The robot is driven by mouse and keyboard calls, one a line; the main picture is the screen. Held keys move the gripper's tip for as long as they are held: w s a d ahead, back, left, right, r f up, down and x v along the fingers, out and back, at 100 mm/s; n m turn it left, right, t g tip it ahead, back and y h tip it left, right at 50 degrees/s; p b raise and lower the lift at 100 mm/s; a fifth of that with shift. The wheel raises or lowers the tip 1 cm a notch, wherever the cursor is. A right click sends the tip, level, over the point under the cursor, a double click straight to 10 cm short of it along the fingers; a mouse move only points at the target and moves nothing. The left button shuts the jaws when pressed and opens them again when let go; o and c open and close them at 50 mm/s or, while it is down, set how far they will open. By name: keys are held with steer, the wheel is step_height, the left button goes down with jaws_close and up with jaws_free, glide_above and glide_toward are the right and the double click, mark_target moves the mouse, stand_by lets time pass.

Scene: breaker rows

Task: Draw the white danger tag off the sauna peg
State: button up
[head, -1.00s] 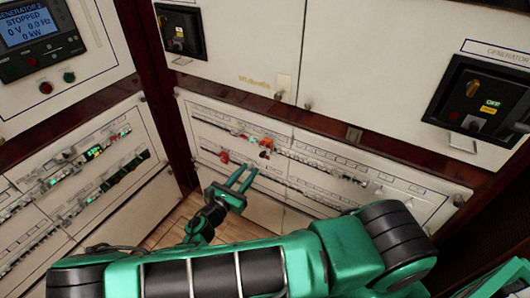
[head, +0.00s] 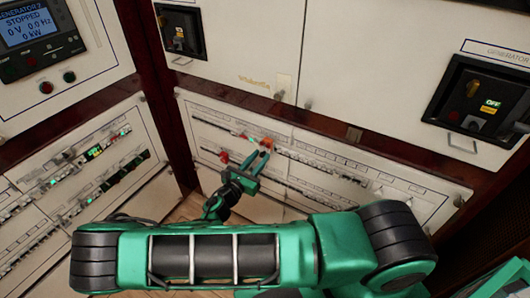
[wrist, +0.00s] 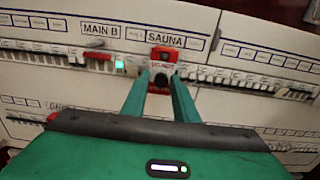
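My gripper (wrist: 161,80) has its two green fingers apart, pointing at the breaker row below the SAUNA label (wrist: 164,41). Between and just beyond the fingertips is a red piece with a dark centre (wrist: 163,53). A small pale lettered strip, perhaps the danger tag (wrist: 160,66), shows under it, with a dark round shape (wrist: 161,81) below. The peg cannot be told apart clearly. I cannot tell whether the fingers touch anything. In the head view my gripper (head: 262,157) is at the upper breaker row, by a red-orange item (head: 267,142).
Another red block (wrist: 98,55) sits left of the fingers, under MAIN B. A green light (wrist: 120,63) glows beside it. White breaker switches (wrist: 228,76) run close on the right. A red item (head: 223,156) shows left of my gripper.

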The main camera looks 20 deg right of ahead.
jaws_close()
steer(key=shift+r, duration=0.2)
steer(key=shift+s+a, duration=0.15)
steer(key=v, duration=1)
stand_by(1.4)
steer(key=shift+s, duration=0.2)
